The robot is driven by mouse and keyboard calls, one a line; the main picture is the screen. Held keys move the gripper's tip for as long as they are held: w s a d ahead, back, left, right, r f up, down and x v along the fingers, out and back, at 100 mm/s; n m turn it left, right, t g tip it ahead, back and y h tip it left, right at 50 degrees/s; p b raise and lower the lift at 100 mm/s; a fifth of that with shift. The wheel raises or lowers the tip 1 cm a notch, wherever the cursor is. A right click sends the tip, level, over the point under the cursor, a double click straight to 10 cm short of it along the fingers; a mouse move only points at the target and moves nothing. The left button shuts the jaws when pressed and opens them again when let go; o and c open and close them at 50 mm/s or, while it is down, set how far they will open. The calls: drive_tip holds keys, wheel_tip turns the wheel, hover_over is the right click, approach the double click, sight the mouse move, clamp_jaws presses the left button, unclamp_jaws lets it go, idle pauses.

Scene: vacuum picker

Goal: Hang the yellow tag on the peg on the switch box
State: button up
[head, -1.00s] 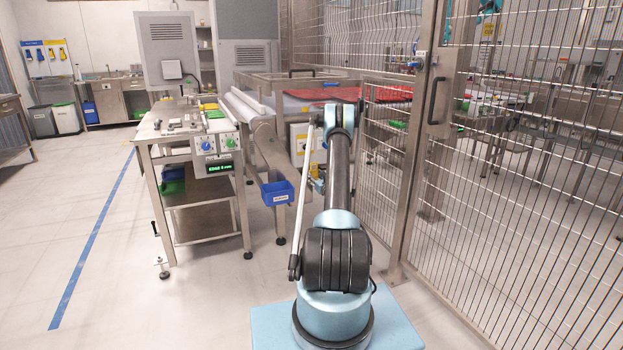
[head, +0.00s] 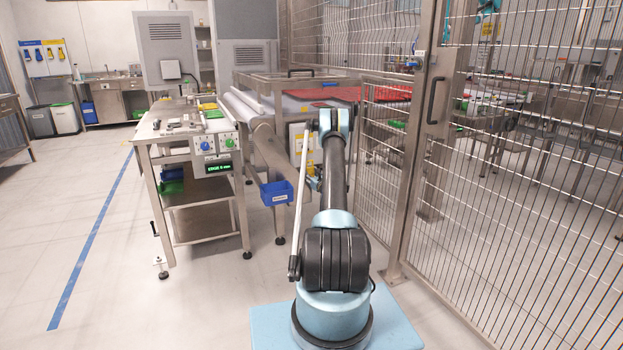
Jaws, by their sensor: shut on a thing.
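A pale box with yellow labels (head: 298,137), perhaps the switch box, shows on the machine's front just left of my arm. Much of it is hidden behind my arm, and I cannot make out a peg on it. My arm reaches forward from its base and blocks the view of its own far end. My gripper is hidden behind it, so I cannot see the jaws or what they hold. Small yellow patches show low beside my arm, but I cannot tell whether one is the yellow tag.
Wire mesh fencing (head: 510,180) closes off the right. The floor at left is clear.

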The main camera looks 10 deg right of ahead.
drive_tip(key=shift+w+a+f, duration=0.1)
drive_tip(key=shift+w+a, duration=0.05)
drive_tip(key=shift+w, duration=0.75)
drive_tip(key=shift+w+a+f, duration=0.1)
drive_tip(key=shift+w+a, duration=0.05)
drive_tip(key=shift+w, duration=0.75)
drive_tip(key=shift+w+a+f, duration=0.1)
drive_tip(key=shift+w+f, duration=0.25)
drive_tip(key=shift+w, duration=0.25)
drive_tip(key=shift+f, duration=0.1)
drive_tip(key=o, duration=1)
